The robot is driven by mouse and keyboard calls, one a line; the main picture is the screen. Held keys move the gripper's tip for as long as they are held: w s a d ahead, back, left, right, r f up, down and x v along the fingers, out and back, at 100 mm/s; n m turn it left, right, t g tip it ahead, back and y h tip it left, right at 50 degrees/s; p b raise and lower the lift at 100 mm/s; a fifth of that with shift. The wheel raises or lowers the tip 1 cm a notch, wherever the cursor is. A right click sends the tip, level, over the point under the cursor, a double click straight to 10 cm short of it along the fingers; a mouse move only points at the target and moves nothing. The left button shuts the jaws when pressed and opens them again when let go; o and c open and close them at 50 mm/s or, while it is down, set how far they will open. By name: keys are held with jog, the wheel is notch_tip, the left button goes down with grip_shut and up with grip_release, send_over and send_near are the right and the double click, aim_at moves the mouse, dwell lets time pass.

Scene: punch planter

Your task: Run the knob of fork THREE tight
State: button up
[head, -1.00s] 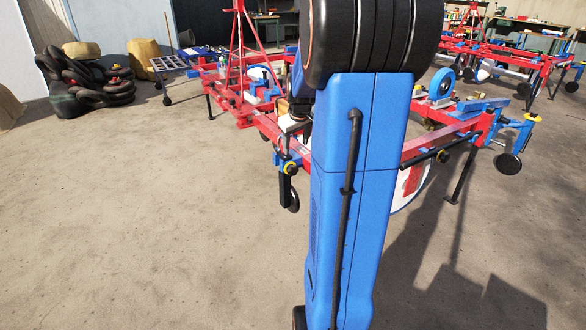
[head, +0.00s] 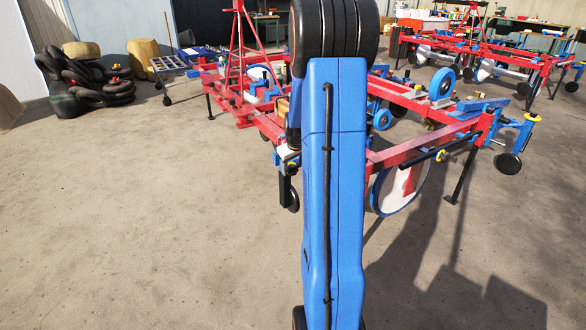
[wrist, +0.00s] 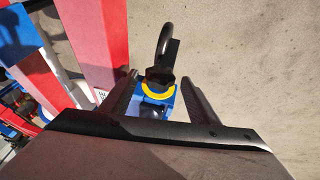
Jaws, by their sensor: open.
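My gripper (wrist: 159,80) is open in the wrist view, with one dark finger on each side of a small wheel fork. A yellow knob part (wrist: 158,93) shows as an arc on the fork's blue block (wrist: 150,110), between the fingers; I cannot tell if they touch it. The fork's black wheel (wrist: 166,42) lies beyond the fingertips. In the head view, the black wheel (head: 293,194) hangs under the red frame's near corner, and my blue arm link hides most of the gripper. A small white label beside the fork (wrist: 102,94) is too small to read.
The red planter frame (head: 420,146) runs right from my arm, with a large disc (head: 393,188) under it. Another fork with a yellow knob (head: 533,117) is at its right end. Black tyres (head: 85,80) lie far left. Bare floor is open at front left.

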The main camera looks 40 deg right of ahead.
jog(key=shift+w+d+f, duration=0.15)
jog(key=shift+w+f, duration=0.05)
jog(key=shift+f, duration=0.25)
jog(key=c, duration=1)
jog(key=shift+c, duration=0.2)
jog(key=shift+s+d, duration=0.1)
jog(key=shift+s+d+f+m+t+y, duration=0.1)
jog(key=shift+d+m+t+y, duration=0.1)
jog(key=shift+y, duration=0.55)
jog(key=shift+s+d+m+t+y, duration=0.1)
jog(key=shift+d+t+y, duration=0.1)
jog(key=shift+y, duration=0.55)
jog(key=shift+d+t+y, duration=0.1)
jog(key=shift+t+y, duration=0.3)
jog(key=shift+y, duration=0.6)
